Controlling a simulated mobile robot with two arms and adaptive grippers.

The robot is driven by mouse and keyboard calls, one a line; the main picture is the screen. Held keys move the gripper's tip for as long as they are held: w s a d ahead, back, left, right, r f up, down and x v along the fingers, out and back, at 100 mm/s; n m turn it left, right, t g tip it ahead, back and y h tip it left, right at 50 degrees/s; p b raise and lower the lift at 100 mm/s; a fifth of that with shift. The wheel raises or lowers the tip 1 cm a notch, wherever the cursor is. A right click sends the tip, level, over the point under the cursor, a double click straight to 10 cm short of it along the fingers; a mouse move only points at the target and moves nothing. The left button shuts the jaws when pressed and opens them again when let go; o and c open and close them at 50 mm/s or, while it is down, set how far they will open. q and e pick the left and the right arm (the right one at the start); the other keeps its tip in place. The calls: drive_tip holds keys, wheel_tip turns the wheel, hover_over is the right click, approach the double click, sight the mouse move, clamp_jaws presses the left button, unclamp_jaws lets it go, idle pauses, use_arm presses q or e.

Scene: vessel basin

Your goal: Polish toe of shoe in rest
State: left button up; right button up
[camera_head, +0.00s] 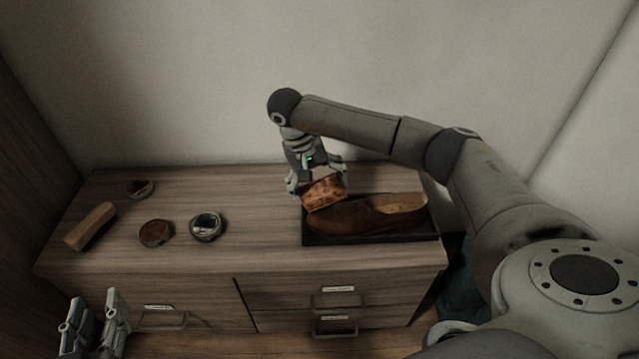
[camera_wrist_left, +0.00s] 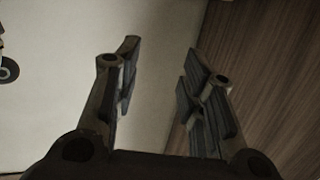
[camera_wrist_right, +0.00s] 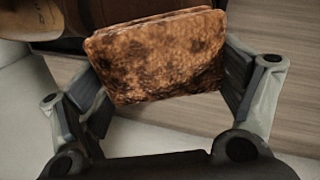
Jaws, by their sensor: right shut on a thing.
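A brown shoe (camera_head: 375,216) lies in a dark, shallow rest (camera_head: 372,240) at the right of the dresser top, toe to the left. My right gripper (camera_head: 318,184) is shut on a stained orange-brown polishing cloth or pad (camera_head: 325,193). The cloth is at the shoe's toe; whether it touches the leather I cannot tell. In the right wrist view the cloth (camera_wrist_right: 160,55) sits between both fingers, with part of the shoe (camera_wrist_right: 110,12) behind it. My left gripper (camera_head: 92,318) is open and empty, in front of the dresser at the lower left. The left wrist view shows its parted fingers (camera_wrist_left: 160,90).
A wooden brush (camera_head: 90,226) lies at the left of the dresser top (camera_head: 240,245). Near it are a small tin (camera_head: 140,189), a tin with brown contents (camera_head: 156,233) and a round metal tin (camera_head: 207,226). Drawers with handles (camera_head: 337,307) face the front. A wall stands behind.

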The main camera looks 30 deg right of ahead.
use_arm(q)
drive_tip(key=shift+w+d+r+t, duration=0.1)
drive_tip(key=shift+r+t, duration=0.2)
drive_tip(key=shift+r, duration=0.05)
use_arm(e)
drive_tip(key=shift+f, duration=0.15)
use_arm(q)
drive_tip(key=shift+d+r, duration=0.15)
drive_tip(key=shift+r, duration=0.1)
use_arm(e)
drive_tip(key=shift+f, duration=0.15)
use_arm(q)
drive_tip(key=shift+r, duration=0.1)
use_arm(e)
drive_tip(key=shift+d, duration=0.1)
use_arm(q)
drive_tip(key=shift+w+r+t, duration=0.2)
drive_tip(key=shift+r+t, duration=0.3)
use_arm(e)
drive_tip(key=shift+f, duration=0.2)
use_arm(q)
drive_tip(key=shift+r, duration=0.1)
use_arm(e)
drive_tip(key=shift+s, duration=0.1)
use_arm(q)
drive_tip(key=shift+d+r+b, duration=0.1)
drive_tip(key=shift+r+b, duration=0.2)
use_arm(e)
drive_tip(key=shift+f, duration=0.15)
